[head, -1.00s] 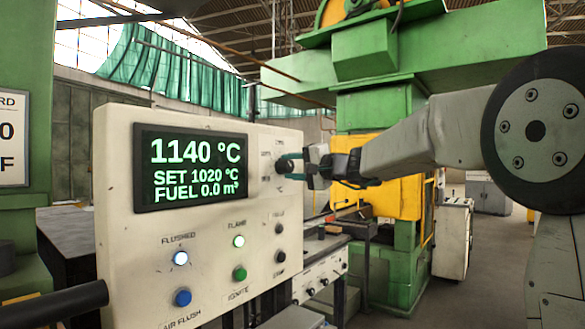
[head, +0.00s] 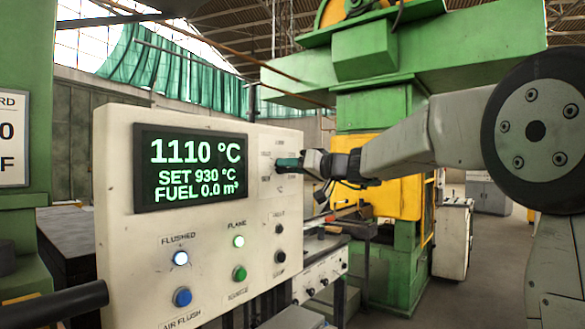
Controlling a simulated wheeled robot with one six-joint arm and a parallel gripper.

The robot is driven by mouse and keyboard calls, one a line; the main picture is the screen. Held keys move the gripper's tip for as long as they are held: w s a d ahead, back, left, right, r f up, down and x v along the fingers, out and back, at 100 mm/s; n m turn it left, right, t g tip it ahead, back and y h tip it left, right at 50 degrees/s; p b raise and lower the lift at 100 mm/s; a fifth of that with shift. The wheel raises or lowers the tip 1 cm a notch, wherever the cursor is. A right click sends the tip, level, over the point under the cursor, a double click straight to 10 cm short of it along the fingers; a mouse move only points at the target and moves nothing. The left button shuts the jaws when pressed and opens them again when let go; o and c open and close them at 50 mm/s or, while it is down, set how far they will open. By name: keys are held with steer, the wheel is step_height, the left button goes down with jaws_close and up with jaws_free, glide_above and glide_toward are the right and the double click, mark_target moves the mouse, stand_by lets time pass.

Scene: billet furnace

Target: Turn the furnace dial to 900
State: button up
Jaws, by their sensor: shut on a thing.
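The furnace control panel (head: 120,200) is a cream box facing me at the left centre. Its display (head: 190,165) reads 1110 °C, SET 930 °C and FUEL 0.0 m³. The dial (head: 284,163) is at the panel's upper right and is largely hidden by my gripper. My gripper (head: 292,163) is at the dial from the right, shut on it, with a teal finger showing. The scale marks around the dial are too small to read.
Below the display are a lit FLUSHED lamp (head: 180,258), a blue AIR FLUSH button (head: 182,297), a lit FLAME lamp (head: 239,241) and a green button (head: 239,273). Two black knobs sit right of them. A green and yellow machine (head: 385,190) stands behind.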

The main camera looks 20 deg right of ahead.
steer(key=shift+f+n, duration=0.15)
steer(key=shift+n, duration=1.85)
steer(key=o, duration=1)
steer(key=v, duration=0.7)
steer(key=shift+s+d, duration=0.25)
steer(key=shift+s, duration=0.05)
